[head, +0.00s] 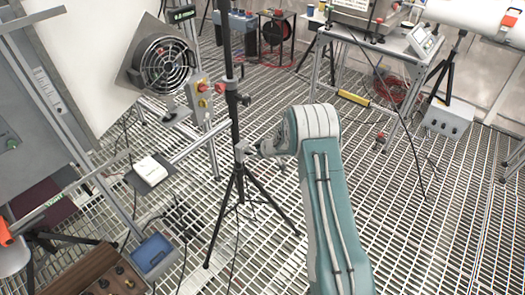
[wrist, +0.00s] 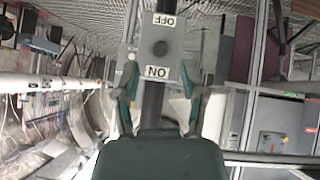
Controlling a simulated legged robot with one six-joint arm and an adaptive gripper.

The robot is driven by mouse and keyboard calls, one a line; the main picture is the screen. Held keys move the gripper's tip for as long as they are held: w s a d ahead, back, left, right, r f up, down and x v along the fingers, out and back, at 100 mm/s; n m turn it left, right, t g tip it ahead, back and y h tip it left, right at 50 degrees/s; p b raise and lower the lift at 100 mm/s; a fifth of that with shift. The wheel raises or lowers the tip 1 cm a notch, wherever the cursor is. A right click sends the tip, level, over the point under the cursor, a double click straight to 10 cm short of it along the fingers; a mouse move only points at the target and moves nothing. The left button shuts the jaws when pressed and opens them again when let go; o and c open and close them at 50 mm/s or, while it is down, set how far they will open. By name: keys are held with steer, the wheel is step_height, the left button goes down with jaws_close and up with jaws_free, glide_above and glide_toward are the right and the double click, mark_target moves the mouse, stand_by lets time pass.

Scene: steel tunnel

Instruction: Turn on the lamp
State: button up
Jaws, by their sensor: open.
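A grey switch box (wrist: 143,62) is mounted on a dark pole in the wrist view. It has a dark round knob or switch (wrist: 160,48), with an upside-down OFF label (wrist: 164,20) above it and an upside-down ON label (wrist: 157,72) below it. My gripper (wrist: 158,82) is open, with its green fingers to either side of the box's ON end and nothing held. In the head view my gripper (head: 264,148) is beside the pole of a black tripod stand (head: 236,110), partly hidden by my arm. No lamp head can be made out on this stand.
A grey panel with red buttons (head: 201,98) and a round fan (head: 165,63) stand left of the tripod. The tripod's legs (head: 272,188) spread over the grated floor. A table (head: 372,42) with cables stands at the back right. Open floor lies right of my arm.

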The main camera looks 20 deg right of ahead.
steer(key=v, duration=0.7)
steer(key=shift+r, duration=0.15)
